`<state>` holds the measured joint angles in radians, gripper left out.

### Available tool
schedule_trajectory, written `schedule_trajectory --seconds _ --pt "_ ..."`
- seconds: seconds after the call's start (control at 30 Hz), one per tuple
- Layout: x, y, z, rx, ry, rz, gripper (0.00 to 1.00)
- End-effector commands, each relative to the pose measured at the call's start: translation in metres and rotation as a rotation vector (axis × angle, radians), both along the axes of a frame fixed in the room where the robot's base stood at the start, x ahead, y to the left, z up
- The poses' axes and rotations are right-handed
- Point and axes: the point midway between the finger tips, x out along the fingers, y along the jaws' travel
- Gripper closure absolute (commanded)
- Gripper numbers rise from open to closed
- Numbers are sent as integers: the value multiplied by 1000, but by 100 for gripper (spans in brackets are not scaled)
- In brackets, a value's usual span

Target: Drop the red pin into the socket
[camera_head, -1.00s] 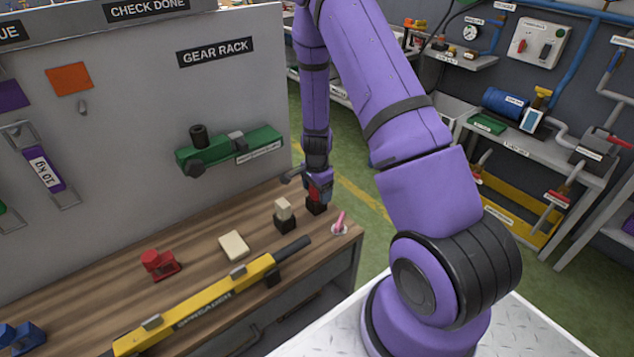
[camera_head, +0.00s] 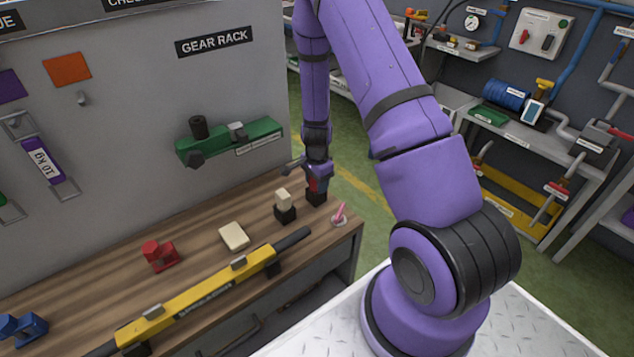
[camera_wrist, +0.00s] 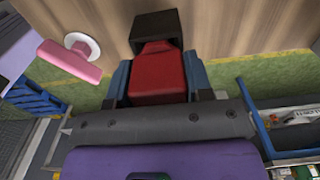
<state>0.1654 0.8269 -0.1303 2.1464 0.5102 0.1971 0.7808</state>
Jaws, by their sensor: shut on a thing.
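The red pin (camera_wrist: 157,78) shows in the wrist view as a red block between the blue fingers of my gripper (camera_wrist: 157,88), which is shut on it. Its far end meets or overlaps a dark square block (camera_wrist: 155,22), which looks like the socket; I cannot tell how far the pin is inside. In the head view, my gripper (camera_head: 317,186) is low over the bench's far right end, with a bit of red between the fingers. The black socket block (camera_head: 316,199) is directly below it, standing on the wooden bench.
A pink pin (camera_head: 340,211) on a white disc stands close to the right, at the bench edge. A black block with a cream top (camera_head: 284,207) is close to the left. A yellow bar (camera_head: 205,298) lies along the front. A grey panel (camera_head: 110,150) rises behind.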

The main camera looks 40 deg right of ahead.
Motion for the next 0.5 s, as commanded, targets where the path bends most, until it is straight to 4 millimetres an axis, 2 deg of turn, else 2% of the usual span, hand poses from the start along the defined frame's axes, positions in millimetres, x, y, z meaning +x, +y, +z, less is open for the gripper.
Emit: schedule_trajectory --seconds 0.5 --pt "0 0 9 -1 -1 0 82"
